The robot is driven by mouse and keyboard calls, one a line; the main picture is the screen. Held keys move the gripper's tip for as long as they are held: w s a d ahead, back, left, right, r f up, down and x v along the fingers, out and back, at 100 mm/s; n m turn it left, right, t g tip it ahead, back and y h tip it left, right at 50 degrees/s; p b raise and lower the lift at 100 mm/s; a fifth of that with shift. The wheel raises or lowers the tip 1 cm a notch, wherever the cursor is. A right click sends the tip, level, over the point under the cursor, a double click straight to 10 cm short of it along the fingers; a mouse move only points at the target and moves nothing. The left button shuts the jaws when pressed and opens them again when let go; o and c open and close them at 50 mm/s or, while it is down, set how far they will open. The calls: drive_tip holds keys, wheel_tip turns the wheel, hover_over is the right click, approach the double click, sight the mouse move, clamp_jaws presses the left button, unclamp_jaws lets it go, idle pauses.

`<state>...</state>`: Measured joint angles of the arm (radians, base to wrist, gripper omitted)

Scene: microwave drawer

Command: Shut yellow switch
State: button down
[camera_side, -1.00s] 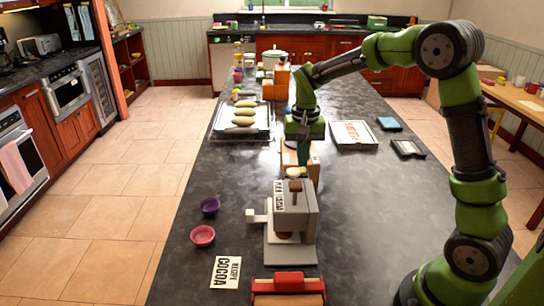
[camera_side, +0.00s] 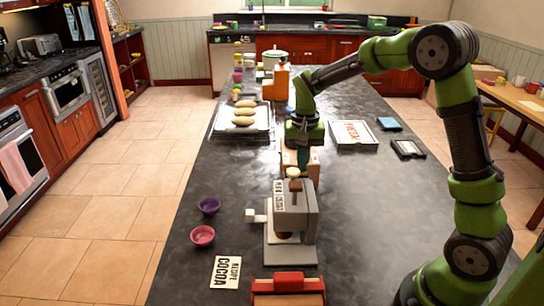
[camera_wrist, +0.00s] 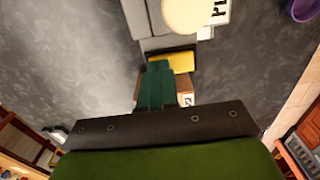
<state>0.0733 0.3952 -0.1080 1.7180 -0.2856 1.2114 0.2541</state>
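A small yellow part (camera_wrist: 184,61), which may be the yellow switch, shows in the wrist view just beyond my fingertips. It sits at the end of the grey machine; its tilt is hard to judge. My gripper (camera_wrist: 158,68) has its two green fingers together, with nothing seen between them. Its tips look close to the yellow part, but I cannot tell whether they touch. In the side view my gripper (camera_side: 303,163) points down behind the grey machine (camera_side: 297,222). The yellow part is not clearly seen there.
A tan box (camera_side: 290,158) stands beside and below my gripper. A cream round knob (camera_wrist: 187,13) rises over the machine. Purple (camera_side: 209,205) and pink (camera_side: 203,236) bowls stand left of it. The dark counter (camera_side: 370,220) is clear on the right.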

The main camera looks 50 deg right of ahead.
drive_tip(key=shift+r, duration=3.4)
drive_tip(key=shift+f, duration=0.3)
drive_tip(key=s+a+r+n+t, duration=0.1)
drive_tip(key=s+a+r+t, duration=0.1)
drive_tip(key=s, duration=0.4)
drive_tip(key=s+a+r+n+t+y, duration=0.1)
drive_tip(key=s+a+n+t, duration=0.1)
drive_tip(key=s+a, duration=0.2)
drive_tip(key=s+a+r+n+t+y, duration=0.1)
drive_tip(key=s+a+r+n+t, duration=0.1)
drive_tip(key=s, duration=0.6)
drive_tip(key=shift+s+a+r+t, duration=0.25)
drive_tip(key=shift+a+t, duration=0.35)
drive_tip(key=shift+a, duration=0.4)
